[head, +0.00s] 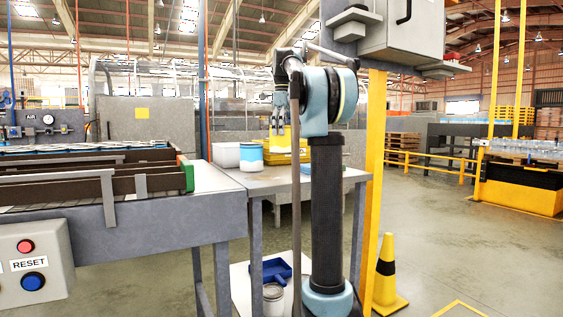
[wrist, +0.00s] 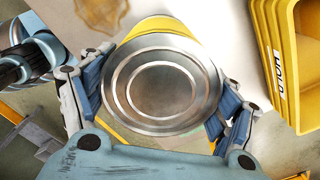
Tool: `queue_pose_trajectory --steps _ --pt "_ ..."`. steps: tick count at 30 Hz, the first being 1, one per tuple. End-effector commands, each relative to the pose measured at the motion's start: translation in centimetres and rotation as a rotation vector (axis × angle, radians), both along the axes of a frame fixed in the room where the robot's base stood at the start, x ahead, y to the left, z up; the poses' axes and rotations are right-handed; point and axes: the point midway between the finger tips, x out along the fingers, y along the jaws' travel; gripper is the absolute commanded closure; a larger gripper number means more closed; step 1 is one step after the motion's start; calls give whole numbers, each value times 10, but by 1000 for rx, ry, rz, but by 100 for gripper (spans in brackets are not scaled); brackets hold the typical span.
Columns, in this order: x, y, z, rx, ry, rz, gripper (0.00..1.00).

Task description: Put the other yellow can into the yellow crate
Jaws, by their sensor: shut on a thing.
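My gripper (wrist: 160,108) is shut on a yellow can (wrist: 162,85), with one finger on each side of it. In the wrist view the can's round silver lid faces the camera and a strip of its yellow side shows above the lid. The yellow crate (wrist: 297,75) is at the right of the wrist view, apart from the can, with dark lettering on a white label. In the head view my gripper (head: 280,128) points down over the grey table, in front of the yellow crate (head: 284,155). The can cannot be made out clearly there, and the crate's inside is hidden.
A blue-and-white can (head: 251,156) and a white container (head: 227,154) stand left of the crate on the grey table (head: 262,181). A yellow post (head: 374,170) and a cone (head: 386,275) stand at the right. Floor beyond is open.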

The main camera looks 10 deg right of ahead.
Motion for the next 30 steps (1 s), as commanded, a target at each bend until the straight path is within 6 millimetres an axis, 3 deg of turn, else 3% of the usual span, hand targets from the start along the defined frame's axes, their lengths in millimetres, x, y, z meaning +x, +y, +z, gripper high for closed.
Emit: queue_pose_trajectory --steps 6,14,21,30 --pt "-1 -1 -31 0 0 -1 51" --pt "-1 -2 -47 0 0 -2 51" --pt "-1 -2 -78 0 0 -3 51" --pt "-1 -2 -81 0 0 -3 51"
